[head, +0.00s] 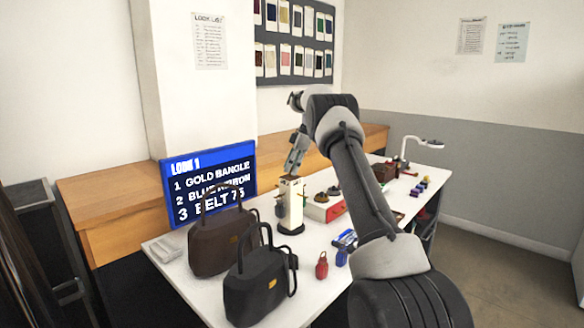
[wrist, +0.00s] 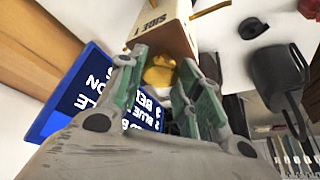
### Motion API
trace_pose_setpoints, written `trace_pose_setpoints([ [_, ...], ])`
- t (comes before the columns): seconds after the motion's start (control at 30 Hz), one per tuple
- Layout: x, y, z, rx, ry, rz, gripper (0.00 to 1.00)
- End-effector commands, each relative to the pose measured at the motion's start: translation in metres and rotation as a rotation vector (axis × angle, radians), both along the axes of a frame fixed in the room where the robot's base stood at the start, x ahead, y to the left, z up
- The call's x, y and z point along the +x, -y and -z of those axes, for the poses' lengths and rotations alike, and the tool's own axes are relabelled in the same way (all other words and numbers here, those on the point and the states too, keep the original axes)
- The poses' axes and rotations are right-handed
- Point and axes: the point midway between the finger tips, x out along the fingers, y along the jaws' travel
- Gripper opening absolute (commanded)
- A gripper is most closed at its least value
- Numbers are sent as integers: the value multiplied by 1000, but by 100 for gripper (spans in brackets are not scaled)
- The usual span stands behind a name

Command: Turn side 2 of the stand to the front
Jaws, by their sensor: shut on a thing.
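The stand (head: 290,205) is a pale upright box on a round black base, standing on the white table behind the two handbags. My gripper (head: 291,172) is directly above it, pointing down. In the wrist view the stand (wrist: 172,30) shows a cream face lettered "SIDE 1" and a yellow knob (wrist: 160,76) on its top. My gripper's green-padded fingers (wrist: 162,66) are shut on this knob. Yellow pegs (wrist: 208,10) stick out from the stand. The face marked side 2 is not readable in either view.
A dark brown handbag (head: 220,243) and a black handbag (head: 257,287) stand in front of the stand. A blue screen (head: 210,180) is behind at left. A red-fronted tray (head: 326,212) is close on the right. Small red and blue items (head: 322,265) lie nearer the front.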

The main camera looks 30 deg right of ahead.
Motion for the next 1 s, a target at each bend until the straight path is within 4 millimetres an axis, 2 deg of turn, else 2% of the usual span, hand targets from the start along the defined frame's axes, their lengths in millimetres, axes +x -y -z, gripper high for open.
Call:
trace_pose_setpoints([
  [0.5, 0, 1, 0, -2, -1, -18, 0],
  [0.53, 0, 1, 0, -2, -1, -18, 38],
  [0.63, 0, 1, 0, -2, -1, -18, 56],
  [1.0, 0, 2, -3, -1, 0, -18, 56],
])
